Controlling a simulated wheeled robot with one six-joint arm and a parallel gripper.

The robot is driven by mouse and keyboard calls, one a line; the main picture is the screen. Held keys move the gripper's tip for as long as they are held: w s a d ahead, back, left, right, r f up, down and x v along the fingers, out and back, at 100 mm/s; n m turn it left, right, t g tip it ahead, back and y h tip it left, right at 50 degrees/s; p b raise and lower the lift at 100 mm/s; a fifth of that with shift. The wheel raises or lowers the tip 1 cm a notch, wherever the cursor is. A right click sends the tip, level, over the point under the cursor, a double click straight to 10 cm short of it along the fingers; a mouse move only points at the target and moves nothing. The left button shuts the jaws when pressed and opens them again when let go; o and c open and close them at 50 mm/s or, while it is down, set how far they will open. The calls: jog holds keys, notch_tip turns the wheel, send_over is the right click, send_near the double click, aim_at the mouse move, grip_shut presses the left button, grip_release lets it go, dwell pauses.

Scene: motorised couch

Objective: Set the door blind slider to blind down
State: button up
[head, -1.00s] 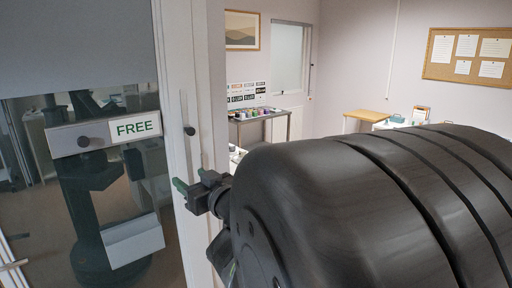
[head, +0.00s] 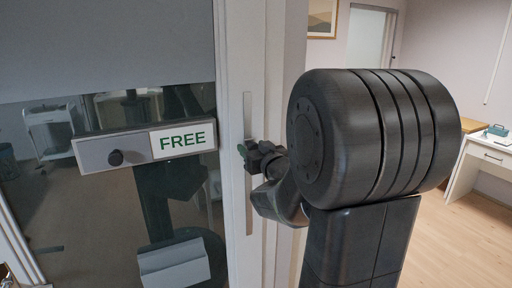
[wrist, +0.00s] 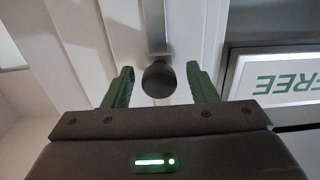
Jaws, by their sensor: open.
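The door blind slider is a black round knob (wrist: 158,80) on a narrow vertical track (head: 247,112) on the white door frame. In the wrist view the knob sits between the two green fingers of my gripper (wrist: 160,70), with a gap on each side. In the head view my gripper (head: 243,151) is at the track, about mid-height, and the knob is hidden there. My gripper is open. The grey blind (head: 100,45) covers the upper part of the door's glass; the glass below it is bare.
A pale box (head: 172,262) is lower on the door. A white desk (head: 484,160) stands at the right, with open floor (head: 450,235) before it.

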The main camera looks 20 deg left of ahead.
jog(key=shift+w+a, duration=0.1)
grip_shut()
jog(key=shift+f, duration=0.15)
notch_tip(320, 180, down, 31)
jog(key=b, duration=2.9)
jog(key=shift+b, duration=0.35)
jog(key=shift+f, duration=0.1)
grip_release()
